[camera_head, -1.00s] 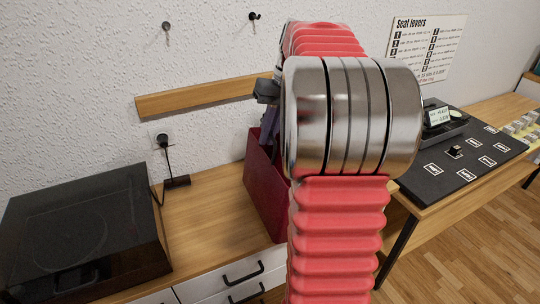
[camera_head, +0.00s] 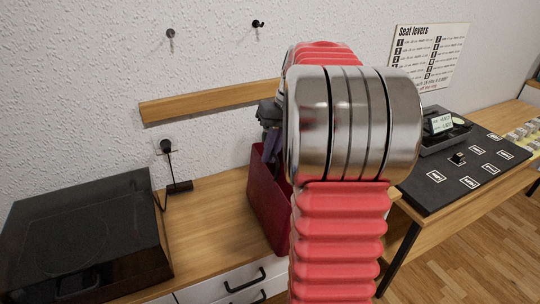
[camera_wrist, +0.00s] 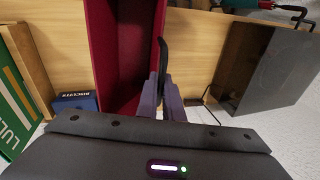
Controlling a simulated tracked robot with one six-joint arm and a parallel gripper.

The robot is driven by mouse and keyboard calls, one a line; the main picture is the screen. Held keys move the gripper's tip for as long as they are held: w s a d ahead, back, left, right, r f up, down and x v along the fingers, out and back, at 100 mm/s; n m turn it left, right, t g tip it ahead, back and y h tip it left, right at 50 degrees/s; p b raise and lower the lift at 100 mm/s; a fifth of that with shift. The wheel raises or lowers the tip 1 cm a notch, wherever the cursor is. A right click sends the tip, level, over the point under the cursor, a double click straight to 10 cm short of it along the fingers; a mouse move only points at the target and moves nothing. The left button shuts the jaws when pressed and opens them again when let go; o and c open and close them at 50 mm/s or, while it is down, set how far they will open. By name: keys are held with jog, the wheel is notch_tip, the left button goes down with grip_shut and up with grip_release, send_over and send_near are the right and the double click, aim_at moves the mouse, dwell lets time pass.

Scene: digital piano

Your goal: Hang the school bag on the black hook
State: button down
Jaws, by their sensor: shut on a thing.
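The school bag looks like a dark red, box-shaped bag (camera_head: 266,205) standing on the wooden top, against my arm in the head view. In the wrist view the red bag (camera_wrist: 117,50) lies just beyond my gripper (camera_wrist: 162,88). A black strap (camera_wrist: 163,55) rises between the fingertips, and my gripper is shut on it. In the head view my gripper (camera_head: 271,140) is partly hidden behind my arm, just above the bag's top. The black hook (camera_head: 257,23) is on the wall above, empty.
A second, greyish hook (camera_head: 170,33) is on the wall to the left. A wooden rail (camera_head: 205,102) runs below the hooks. A black hob-like box (camera_head: 85,235) stands at left, beside a plugged-in cable (camera_head: 170,165). In the wrist view a blue box (camera_wrist: 75,102) is left of the bag.

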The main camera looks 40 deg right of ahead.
jog(key=c, duration=2.2)
grip_release()
jog(key=shift+s+d+f, duration=0.1)
jog(key=shift+f, duration=0.5)
jog(key=o, duration=0.3)
jog(key=shift+r, duration=0.15)
jog(key=shift+r, duration=0.1)
jog(key=v, duration=1.2)
